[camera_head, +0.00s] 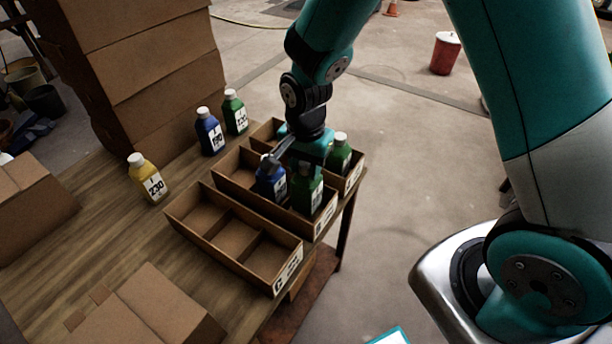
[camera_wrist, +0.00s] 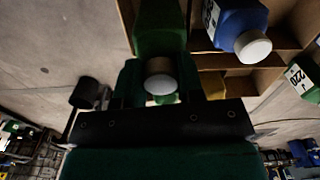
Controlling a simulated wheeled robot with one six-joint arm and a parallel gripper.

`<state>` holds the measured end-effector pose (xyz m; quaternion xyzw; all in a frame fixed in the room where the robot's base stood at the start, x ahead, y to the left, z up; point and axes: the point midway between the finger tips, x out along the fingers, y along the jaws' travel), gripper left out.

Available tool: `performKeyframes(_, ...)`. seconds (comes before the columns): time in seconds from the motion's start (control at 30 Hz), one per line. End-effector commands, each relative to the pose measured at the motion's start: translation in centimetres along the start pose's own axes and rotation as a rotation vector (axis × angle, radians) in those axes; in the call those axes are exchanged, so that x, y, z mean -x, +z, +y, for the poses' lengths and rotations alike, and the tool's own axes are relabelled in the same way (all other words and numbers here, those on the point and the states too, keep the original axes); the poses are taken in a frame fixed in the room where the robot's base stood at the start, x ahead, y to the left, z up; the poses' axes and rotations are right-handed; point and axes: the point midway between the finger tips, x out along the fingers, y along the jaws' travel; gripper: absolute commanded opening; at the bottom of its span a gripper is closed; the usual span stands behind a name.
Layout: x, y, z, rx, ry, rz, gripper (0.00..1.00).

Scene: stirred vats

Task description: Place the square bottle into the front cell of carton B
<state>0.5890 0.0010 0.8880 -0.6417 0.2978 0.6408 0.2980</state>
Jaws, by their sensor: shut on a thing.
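The square bottle is a green bottle (camera_head: 308,195) with a pale label. My gripper (camera_head: 306,168) is shut on it from above. In the wrist view its white cap (camera_wrist: 160,82) shows between the fingers. The bottle is upright at the front, label-side end of carton B (camera_head: 322,222), the middle carton. Its lower part is behind the carton's side wall, so I cannot tell whether it touches the floor. A blue bottle (camera_head: 270,182) stands in the cell behind it and also shows in the wrist view (camera_wrist: 240,28).
Carton C (camera_head: 235,240), beside B, has empty cells. Another green bottle (camera_head: 339,152) stands in carton A (camera_head: 356,172) on the other side. Yellow (camera_head: 148,181), blue (camera_head: 210,134) and green (camera_head: 235,114) bottles stand on the table. Stacked boxes (camera_head: 150,60) rise behind.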

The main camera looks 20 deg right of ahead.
Motion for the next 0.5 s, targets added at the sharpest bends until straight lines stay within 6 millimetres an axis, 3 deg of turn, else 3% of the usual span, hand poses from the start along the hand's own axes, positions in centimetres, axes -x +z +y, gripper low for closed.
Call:
performKeyframes(0.2, -3.1, 0.0, 0.1, 0.000, 0.003, -0.001, 0.00)
performKeyframes(0.5, -3.5, 0.0, 0.0, 0.000, 0.000, 0.000, 0.00)
